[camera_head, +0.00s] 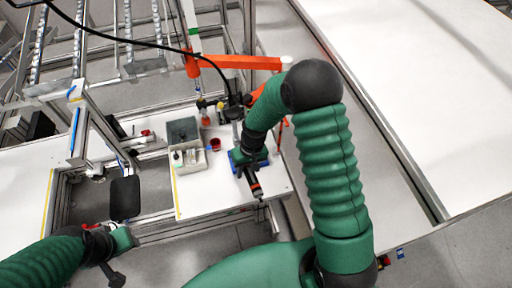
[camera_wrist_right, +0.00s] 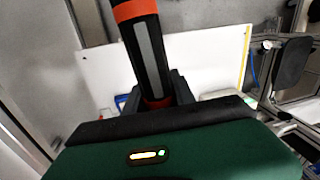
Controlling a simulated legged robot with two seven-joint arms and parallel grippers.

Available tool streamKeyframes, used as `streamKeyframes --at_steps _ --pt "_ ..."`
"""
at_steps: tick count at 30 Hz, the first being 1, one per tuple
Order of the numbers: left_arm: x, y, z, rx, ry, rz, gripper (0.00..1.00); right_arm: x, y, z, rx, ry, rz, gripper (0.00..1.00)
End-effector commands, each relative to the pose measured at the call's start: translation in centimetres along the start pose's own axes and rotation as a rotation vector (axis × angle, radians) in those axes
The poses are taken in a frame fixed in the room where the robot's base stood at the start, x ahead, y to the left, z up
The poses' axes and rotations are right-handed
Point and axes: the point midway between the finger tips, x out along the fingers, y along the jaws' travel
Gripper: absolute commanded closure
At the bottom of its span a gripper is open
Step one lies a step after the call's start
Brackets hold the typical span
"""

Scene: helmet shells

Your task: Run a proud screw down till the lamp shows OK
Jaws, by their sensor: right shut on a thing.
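My right gripper (camera_head: 247,160) is at the white work table's right part, with its arm curving over from the lower right. It is shut on a black and orange handheld driver (camera_head: 255,186), whose orange-banded body points toward the table's front edge. In the right wrist view the driver (camera_wrist_right: 145,52) rises between the dark fingers (camera_wrist_right: 160,92). My left gripper (camera_head: 112,245) is low at the left, away from the table; its finger gap is not clear. I cannot make out a screw, a helmet shell or an OK lamp. The driver's tip is too small to judge contact.
A grey bin (camera_head: 183,130) and a pale parts tray (camera_head: 190,161) stand left of my right gripper, with a red cup (camera_head: 215,144) beside them. A blue item (camera_head: 236,159) lies by the gripper. An orange beam (camera_head: 235,62) spans behind. The table's front left is bare.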

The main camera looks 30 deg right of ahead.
Motion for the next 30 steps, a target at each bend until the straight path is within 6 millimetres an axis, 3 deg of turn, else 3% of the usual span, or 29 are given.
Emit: streamKeyframes --at_steps 7,21,30 --pt "0.2 0.0 0.1 0.000 -0.001 0.000 0.64 0.2 0.6 -0.3 0.001 0.001 0.000 1.00" --pt "0.5 0.0 0.1 0.000 -0.001 0.000 0.64 -1.0 8.9 -3.7 0.003 0.002 0.001 1.00" --pt "0.5 0.0 0.1 0.000 -0.001 0.000 0.64 -1.2 9.4 -3.9 -0.001 -0.001 0.000 1.00"
